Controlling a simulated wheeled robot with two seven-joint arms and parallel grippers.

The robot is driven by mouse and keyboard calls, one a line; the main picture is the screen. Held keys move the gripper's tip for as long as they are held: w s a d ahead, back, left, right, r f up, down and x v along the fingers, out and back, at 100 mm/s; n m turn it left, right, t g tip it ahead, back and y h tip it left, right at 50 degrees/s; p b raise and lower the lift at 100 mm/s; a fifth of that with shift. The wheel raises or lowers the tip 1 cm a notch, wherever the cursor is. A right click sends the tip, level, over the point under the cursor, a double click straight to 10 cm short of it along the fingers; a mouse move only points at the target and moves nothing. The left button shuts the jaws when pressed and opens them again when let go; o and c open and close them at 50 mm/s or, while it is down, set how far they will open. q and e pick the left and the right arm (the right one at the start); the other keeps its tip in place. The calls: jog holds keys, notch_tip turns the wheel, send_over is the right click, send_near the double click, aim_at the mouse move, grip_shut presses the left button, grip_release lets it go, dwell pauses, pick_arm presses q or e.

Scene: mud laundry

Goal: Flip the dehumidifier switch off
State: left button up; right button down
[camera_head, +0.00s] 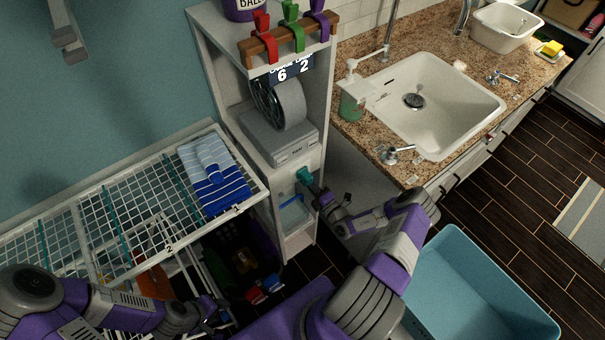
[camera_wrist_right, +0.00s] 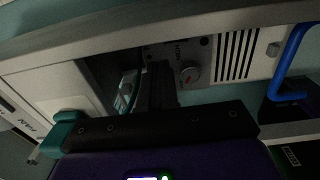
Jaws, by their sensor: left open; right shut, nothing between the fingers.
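The dehumidifier is a pale unit low in the shelf tower. My right gripper (camera_wrist_right: 158,85) is shut and empty, in front of the unit left of the dial; contact is unclear. My left gripper (camera_head: 215,316) is open and empty, low by the rack.
A fan (camera_head: 282,102) on a white base stands on the shelf above. A wire rack (camera_head: 120,215) with folded striped towels (camera_head: 212,178) is to the left. The sink counter (camera_head: 370,135) is to the right. A blue tub (camera_head: 480,285) stands on the floor below it.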

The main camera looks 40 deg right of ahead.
jog(key=shift+s+r, duration=0.15)
jog(key=shift+s, duration=0.8)
jog(key=shift+s+r, duration=0.1)
jog(key=shift+s, duration=0.85)
